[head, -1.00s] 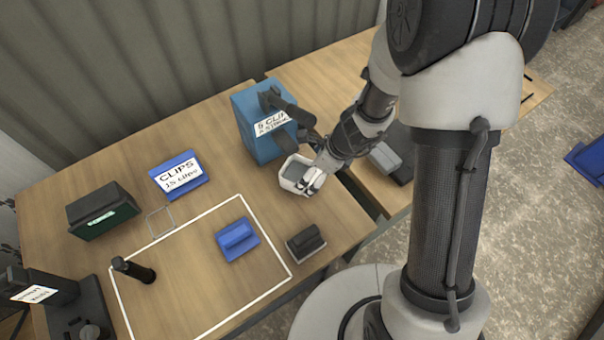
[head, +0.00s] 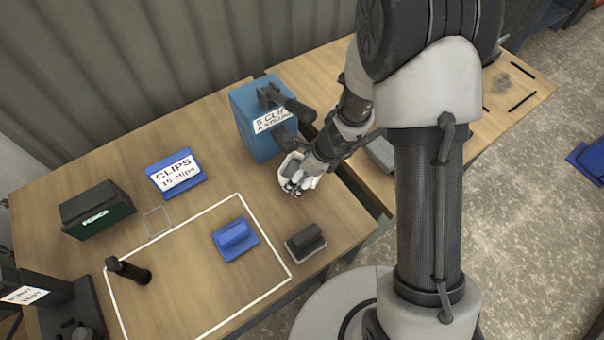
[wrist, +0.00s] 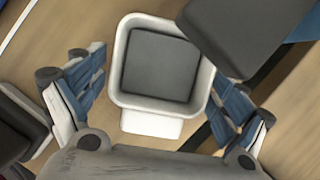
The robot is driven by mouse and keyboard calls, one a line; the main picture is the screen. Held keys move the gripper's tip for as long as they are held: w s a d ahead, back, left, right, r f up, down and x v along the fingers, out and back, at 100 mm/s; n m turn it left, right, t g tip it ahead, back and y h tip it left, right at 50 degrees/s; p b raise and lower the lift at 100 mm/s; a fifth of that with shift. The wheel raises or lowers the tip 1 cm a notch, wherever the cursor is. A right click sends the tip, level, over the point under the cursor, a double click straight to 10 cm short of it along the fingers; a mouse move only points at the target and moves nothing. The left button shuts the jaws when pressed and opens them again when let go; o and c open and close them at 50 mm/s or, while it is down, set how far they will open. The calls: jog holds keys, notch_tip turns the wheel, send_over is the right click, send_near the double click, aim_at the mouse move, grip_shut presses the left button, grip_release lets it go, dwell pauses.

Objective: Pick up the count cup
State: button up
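The count cup (wrist: 158,112) is a white square cup with a dark grey floor and a small white tab on one side. It stands on the wooden table, under the spout of the blue dispenser. In the head view the cup (head: 285,165) is partly hidden by my gripper (head: 300,183). In the wrist view my gripper (wrist: 158,95) is open, with one blue-padded finger on each side of the cup. Gaps show between the fingers and the cup walls.
The blue clip dispenser (head: 254,143) stands right behind the cup, and its dark spout (wrist: 240,30) overhangs a cup corner. A blue clips tray (head: 178,168) lies left. A gap separates the two tables.

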jog(key=c, duration=1)
